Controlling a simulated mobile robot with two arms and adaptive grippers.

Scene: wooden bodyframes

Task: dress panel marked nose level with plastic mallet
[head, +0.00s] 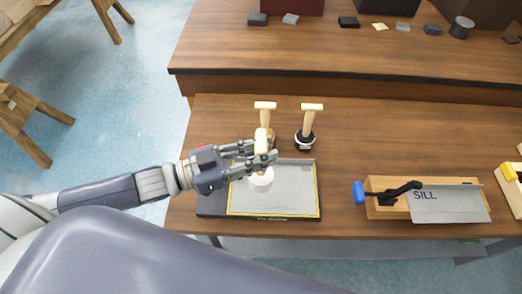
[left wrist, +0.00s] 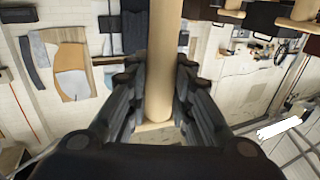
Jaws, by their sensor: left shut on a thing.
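My left gripper (head: 258,155) is shut around the pale wooden handle of a mallet (head: 262,178) with a white head. The head points down over the grey panel (head: 290,187); I cannot tell whether it touches. The panel lies on a black base (head: 208,206) with a yellow outline and small lettering at the front edge, hard to read. In the left wrist view the mallet handle (left wrist: 162,60) runs between the fingers. My right gripper is not in view.
Behind stand two more mallets, one with a dark and metal head (head: 305,139), another (head: 265,106) partly hidden by my gripper. To the right, a panel marked SILL (head: 450,204) sits on a wooden block with a blue-handled clamp (head: 359,193). A raised shelf (head: 330,62) holds small blocks.

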